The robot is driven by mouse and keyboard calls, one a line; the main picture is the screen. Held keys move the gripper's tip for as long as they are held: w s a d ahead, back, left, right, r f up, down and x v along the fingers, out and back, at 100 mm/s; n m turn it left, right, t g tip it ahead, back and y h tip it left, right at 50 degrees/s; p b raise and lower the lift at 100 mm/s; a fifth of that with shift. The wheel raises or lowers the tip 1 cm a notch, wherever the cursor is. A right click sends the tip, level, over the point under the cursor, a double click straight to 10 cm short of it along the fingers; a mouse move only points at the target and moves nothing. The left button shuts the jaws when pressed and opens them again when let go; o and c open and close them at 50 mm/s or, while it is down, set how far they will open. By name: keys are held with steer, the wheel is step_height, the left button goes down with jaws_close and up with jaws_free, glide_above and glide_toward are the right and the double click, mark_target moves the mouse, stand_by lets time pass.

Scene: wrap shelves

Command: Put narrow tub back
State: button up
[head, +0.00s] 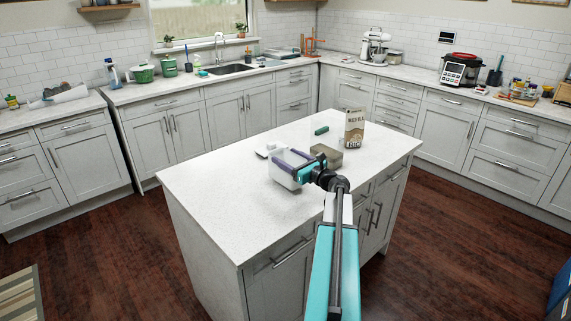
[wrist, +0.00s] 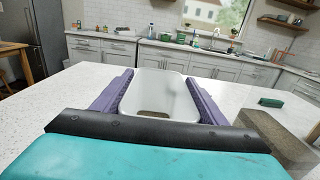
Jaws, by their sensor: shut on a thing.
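A white, open-topped narrow tub (head: 282,178) is at the middle of the kitchen island, near its front left side. My gripper (head: 290,161) is shut on the tub, with a purple finger along each of two opposite sides. In the wrist view the tub (wrist: 160,112) sits upright between the fingers of my gripper (wrist: 160,78). Its inside looks empty, and an opening or dark patch shows low at its near end. I cannot tell whether its base touches the island top.
The white island top (head: 220,190) is clear on the left. A grey-brown block (head: 328,157), a printed carton (head: 354,130) and a small green object (head: 321,130) stand right of and behind the tub. A small white item (head: 267,149) lies behind it. Counters line the walls.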

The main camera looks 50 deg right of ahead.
steer(key=shift+f, duration=1)
steer(key=shift+f, duration=0.1)
steer(key=o, duration=1.7)
steer(key=shift+c, duration=0.2)
steer(key=s+b, duration=0.2)
steer(key=s, duration=1)
steer(key=shift+a, duration=0.4)
steer(key=shift+s, duration=0.1)
